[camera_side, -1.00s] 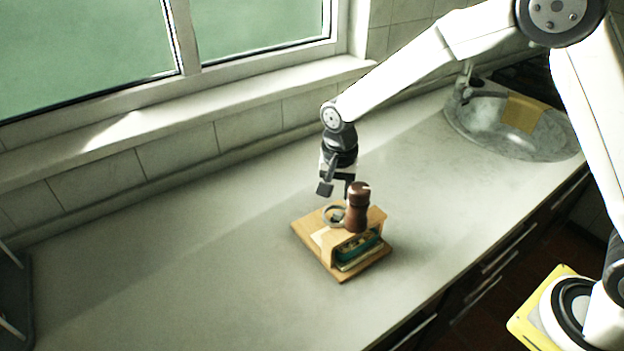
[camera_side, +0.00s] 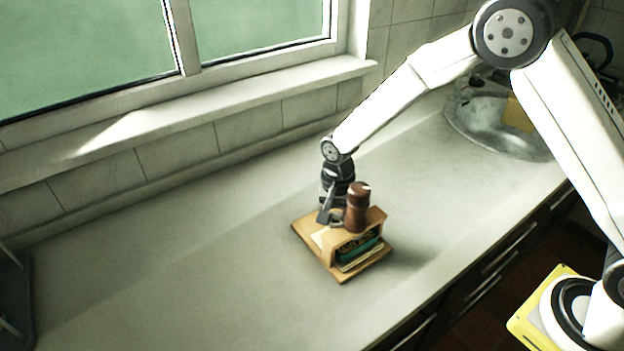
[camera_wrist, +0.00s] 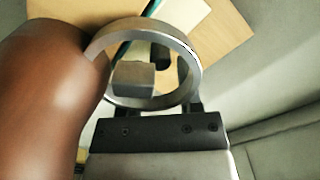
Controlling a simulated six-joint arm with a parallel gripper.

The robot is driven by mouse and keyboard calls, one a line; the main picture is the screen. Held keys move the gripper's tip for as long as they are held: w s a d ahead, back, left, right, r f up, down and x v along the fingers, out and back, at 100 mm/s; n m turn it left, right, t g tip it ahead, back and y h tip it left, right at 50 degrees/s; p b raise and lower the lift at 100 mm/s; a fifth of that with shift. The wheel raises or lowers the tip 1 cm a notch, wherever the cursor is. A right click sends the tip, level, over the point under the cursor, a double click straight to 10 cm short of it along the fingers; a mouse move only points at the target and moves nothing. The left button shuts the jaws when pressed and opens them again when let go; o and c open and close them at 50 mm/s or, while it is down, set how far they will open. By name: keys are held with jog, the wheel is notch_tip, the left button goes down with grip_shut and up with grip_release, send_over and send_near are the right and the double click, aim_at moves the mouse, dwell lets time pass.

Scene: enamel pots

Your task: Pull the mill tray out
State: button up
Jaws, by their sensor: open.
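A wooden stand (camera_side: 312,234) on the counter has a low wooden housing (camera_side: 377,215) with a green tray (camera_side: 360,247) showing in its open front. A brown mill (camera_side: 357,206) stands upright at the housing; it fills the left of the wrist view (camera_wrist: 45,95). A metal ring (camera_wrist: 190,60) is large in the wrist view. My gripper (camera_side: 331,214) is open and low at the ring, behind and left of the mill. In the wrist view a grey fingertip of my gripper (camera_wrist: 158,78) shows through the ring. I cannot tell whether it touches it.
The pale counter (camera_side: 190,270) is clear in front and to the left. The tiled wall and window sill (camera_side: 220,108) run along the back. A round sink (camera_side: 490,135) lies at the right, and a dark rack (camera_side: 14,300) stands at the left edge.

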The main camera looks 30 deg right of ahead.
jog(key=shift+f, duration=0.85)
grip_shut()
dwell(0.9)
